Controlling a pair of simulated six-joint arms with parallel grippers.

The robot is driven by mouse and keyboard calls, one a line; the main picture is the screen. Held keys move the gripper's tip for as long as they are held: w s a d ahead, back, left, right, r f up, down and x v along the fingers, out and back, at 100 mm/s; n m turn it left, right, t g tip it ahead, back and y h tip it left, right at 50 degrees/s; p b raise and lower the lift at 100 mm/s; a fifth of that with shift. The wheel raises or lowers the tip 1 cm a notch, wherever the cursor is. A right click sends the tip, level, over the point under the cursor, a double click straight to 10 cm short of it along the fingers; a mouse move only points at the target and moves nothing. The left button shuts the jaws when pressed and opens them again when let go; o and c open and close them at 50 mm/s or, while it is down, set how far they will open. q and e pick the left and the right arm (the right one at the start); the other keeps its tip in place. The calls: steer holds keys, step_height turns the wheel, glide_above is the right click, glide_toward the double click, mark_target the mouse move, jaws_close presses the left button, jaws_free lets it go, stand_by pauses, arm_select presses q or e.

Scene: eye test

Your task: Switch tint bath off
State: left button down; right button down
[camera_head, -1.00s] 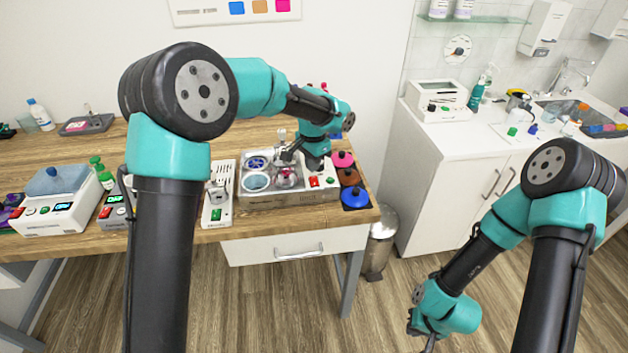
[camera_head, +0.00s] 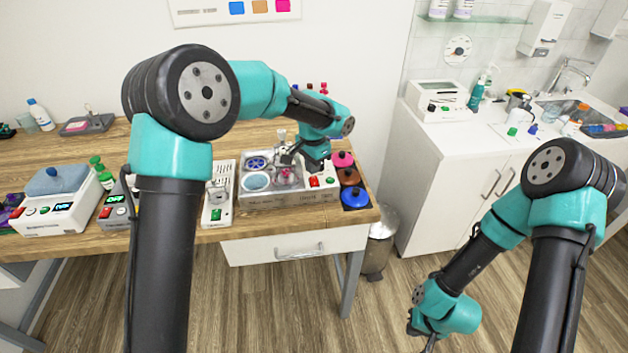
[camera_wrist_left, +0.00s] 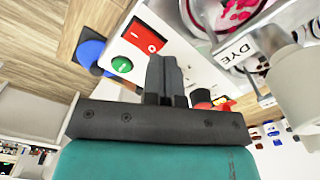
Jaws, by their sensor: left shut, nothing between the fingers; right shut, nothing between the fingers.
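The tint bath, taken to be the white unit (camera_head: 290,198) with round wells under my left arm, stands on the wooden bench. It has a red rocker switch (camera_head: 314,182) and a green button (camera_head: 330,181) at its right front. In the left wrist view the red switch (camera_wrist_left: 143,36), with white marks, and the green button (camera_wrist_left: 121,64) lie just beyond my left gripper (camera_wrist_left: 164,62). That gripper is shut and empty; whether it touches the panel is unclear. A "DYE" label (camera_wrist_left: 238,52) shows beside a well. My right gripper (camera_head: 427,343) is shut, low above the floor, away from the bench.
Blue (camera_head: 355,197), brown (camera_head: 349,177) and pink (camera_head: 342,159) knobbed pots stand close to the unit's right. A white switch unit (camera_head: 218,208) stands to its left. Further left are a device reading "OFF" (camera_head: 115,213) and a white lidded unit (camera_head: 62,210).

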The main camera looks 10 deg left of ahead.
mark_target(313, 178)
arm_select(q)
steer(key=shift+f, duration=0.8)
stand_by(0.5)
steer(key=shift+r, duration=3.55)
steer(key=shift+s, duration=0.1)
